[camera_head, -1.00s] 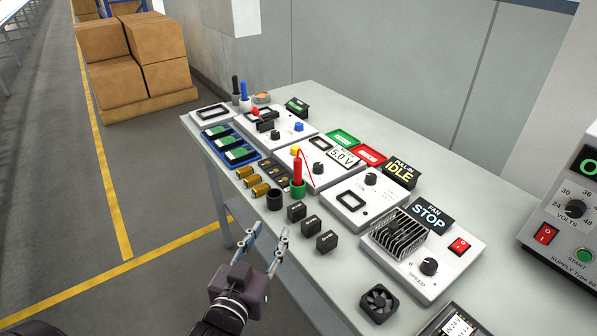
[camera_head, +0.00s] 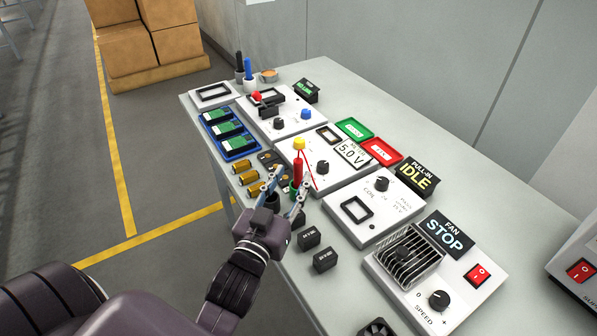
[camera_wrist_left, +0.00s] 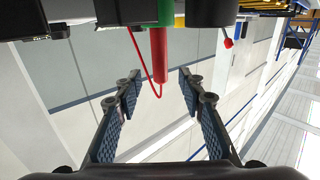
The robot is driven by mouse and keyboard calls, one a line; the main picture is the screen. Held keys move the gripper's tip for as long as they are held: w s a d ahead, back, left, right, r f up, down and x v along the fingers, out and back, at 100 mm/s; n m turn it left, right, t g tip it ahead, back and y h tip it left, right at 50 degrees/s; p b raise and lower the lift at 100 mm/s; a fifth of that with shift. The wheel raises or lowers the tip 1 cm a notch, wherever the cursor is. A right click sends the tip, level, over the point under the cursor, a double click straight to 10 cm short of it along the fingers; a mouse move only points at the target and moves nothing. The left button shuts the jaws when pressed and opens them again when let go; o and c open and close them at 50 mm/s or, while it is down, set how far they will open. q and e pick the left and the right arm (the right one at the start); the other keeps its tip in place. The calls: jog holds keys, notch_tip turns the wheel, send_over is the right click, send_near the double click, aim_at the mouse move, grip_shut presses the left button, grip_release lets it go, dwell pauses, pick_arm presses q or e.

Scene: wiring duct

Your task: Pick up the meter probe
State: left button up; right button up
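The red meter probe (camera_head: 298,171) stands upright in a green holder on the bench, with a thin red lead running from it toward the 5.0 V meter panel (camera_head: 338,165). My left gripper (camera_head: 289,184) is open at the near side of the probe and partly hides the holder. In the left wrist view, which looks upside down, the probe (camera_wrist_left: 159,55) hangs from the green holder (camera_wrist_left: 165,12). It lies between the lines of the open fingers (camera_wrist_left: 158,88), just beyond the fingertips, with no visible contact. My right gripper is not in view.
Black blocks (camera_head: 310,237) stand right of my left gripper, and brass cylinders (camera_head: 247,178) lie to its left. A blue tray (camera_head: 238,154) of green parts is farther left. The coil panel (camera_head: 376,210) and fan panel (camera_head: 421,282) stand to the right.

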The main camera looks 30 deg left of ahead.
aim_at(296, 169)
pick_arm(q)
jog(key=w, duration=0.2)
jog(key=shift+w+a+p, duration=0.2)
jog(key=shift+w+p, duration=0.1)
jog(key=shift+p, duration=0.05)
jog(key=shift+w+a+f, duration=0.1)
jog(key=shift+w+a, duration=0.1)
jog(key=shift+w, duration=1)
grip_shut()
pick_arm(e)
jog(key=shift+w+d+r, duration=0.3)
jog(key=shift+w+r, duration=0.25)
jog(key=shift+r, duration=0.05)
